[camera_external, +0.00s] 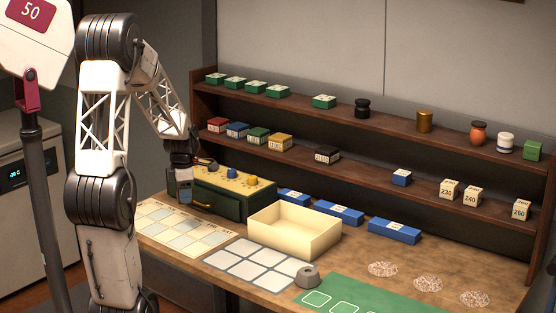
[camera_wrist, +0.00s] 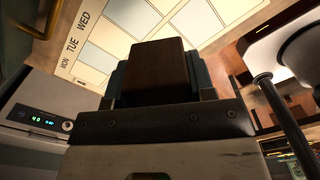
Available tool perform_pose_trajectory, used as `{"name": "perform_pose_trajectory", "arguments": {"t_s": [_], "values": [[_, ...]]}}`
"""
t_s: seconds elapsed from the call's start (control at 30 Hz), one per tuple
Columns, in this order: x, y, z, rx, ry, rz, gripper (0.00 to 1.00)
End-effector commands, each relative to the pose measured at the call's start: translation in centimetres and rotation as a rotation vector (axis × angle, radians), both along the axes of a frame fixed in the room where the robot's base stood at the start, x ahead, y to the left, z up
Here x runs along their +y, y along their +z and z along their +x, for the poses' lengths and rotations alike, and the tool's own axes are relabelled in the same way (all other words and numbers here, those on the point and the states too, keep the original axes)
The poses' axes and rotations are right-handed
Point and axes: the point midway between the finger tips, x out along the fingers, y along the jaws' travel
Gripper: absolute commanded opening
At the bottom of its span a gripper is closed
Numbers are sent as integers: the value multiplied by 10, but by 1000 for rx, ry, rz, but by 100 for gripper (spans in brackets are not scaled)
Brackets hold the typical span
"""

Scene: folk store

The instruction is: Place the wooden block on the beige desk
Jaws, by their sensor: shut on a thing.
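The wooden block (camera_wrist: 155,68) is dark brown and sits between the fingers of my gripper in the wrist view. My gripper (camera_external: 184,188) is shut on it. In the external view my gripper hangs at the left end of the desk, in front of the green drawer box and over the weekday board; the block cannot be made out clearly there. The beige desk (camera_external: 350,256) has a mottled tan-brown top and runs along the wall under the shelves.
A weekday board (camera_external: 168,228), a white-squared grid (camera_external: 258,264), a cream tray (camera_external: 294,232) and a green mat (camera_external: 345,294) cover much of the desk. A drawer box (camera_external: 232,191) and blue boxes (camera_external: 394,231) stand behind. Bare desk shows right of the tray.

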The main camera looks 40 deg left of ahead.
Motion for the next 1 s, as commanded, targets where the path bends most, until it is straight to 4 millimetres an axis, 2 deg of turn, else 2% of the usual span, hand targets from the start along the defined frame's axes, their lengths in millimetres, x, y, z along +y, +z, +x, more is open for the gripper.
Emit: {"name": "perform_pose_trajectory", "arguments": {"t_s": [0.2, 0.5, 0.7, 1.0], "values": [[22, -23, -47, 1, 83, -1, 25], [39, -49, -103, 2, 182, -2, 25], [43, -57, -123, 2, 217, -2, 25], [44, -60, -129, 1, 227, -1, 25]]}}
